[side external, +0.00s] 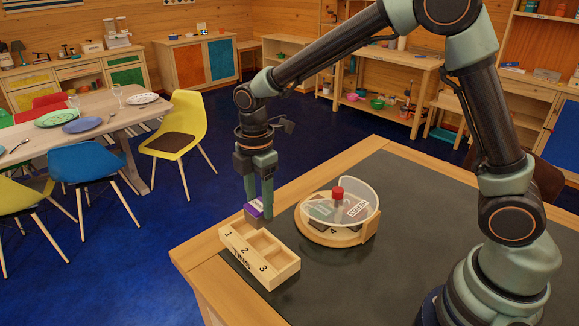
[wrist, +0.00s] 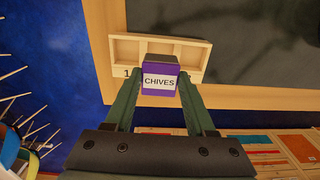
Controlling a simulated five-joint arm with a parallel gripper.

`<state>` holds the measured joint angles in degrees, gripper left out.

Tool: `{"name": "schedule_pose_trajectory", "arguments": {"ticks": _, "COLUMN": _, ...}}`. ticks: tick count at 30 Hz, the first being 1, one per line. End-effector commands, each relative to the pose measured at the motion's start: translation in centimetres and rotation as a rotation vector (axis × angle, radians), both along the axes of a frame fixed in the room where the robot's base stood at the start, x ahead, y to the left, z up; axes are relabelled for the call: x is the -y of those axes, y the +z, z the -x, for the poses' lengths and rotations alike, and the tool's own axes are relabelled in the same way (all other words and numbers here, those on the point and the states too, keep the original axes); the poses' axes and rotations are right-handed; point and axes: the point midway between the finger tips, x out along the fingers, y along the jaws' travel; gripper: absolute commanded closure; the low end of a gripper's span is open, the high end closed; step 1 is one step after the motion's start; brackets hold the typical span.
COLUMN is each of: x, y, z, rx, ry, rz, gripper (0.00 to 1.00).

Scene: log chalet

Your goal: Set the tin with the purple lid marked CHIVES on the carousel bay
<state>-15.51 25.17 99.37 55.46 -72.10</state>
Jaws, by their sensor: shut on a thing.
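The CHIVES tin, with its purple lid and white label, is held between the fingertips of my gripper (side external: 259,198). In the side view the tin (side external: 254,211) is at the far side of the wooden tin rack. The wrist view shows the tin (wrist: 159,82) upright on its label, overlapping the rack between my two fingers (wrist: 160,105). I cannot tell whether it is clear of the rack. The carousel (side external: 309,235) is a round wooden base with a clear cover, a red knob (side external: 337,193) and a bay marked 4. It stands right of my gripper, apart from it.
The wooden rack (side external: 240,256), marked TINS with bays 1, 2 and 3, lies near the table's left edge; it shows in the wrist view too (wrist: 195,57). The dark tabletop (side external: 400,210) is clear right of the carousel. My arm arches above it.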

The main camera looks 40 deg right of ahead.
Motion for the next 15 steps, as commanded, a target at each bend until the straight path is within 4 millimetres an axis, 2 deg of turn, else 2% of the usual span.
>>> {"name": "schedule_pose_trajectory", "arguments": {"ticks": 1, "x": 0.0, "y": 1.6, "z": -0.2, "rx": 0.008, "ry": 0.0, "rz": -0.003, "gripper": 1.0}}
{"name": "schedule_pose_trajectory", "arguments": {"ticks": 6, "x": 0.0, "y": 6.1, "z": -0.1, "rx": 0.007, "ry": 0.0, "rz": -0.002, "gripper": 1.0}}
{"name": "schedule_pose_trajectory", "arguments": {"ticks": 9, "x": 0.0, "y": 8.1, "z": -0.1, "rx": 0.006, "ry": 0.0, "rz": -0.002, "gripper": 1.0}}
{"name": "schedule_pose_trajectory", "arguments": {"ticks": 15, "x": 0.0, "y": 10.8, "z": -0.1, "rx": 0.003, "ry": -0.001, "rz": -0.001, "gripper": 1.0}}
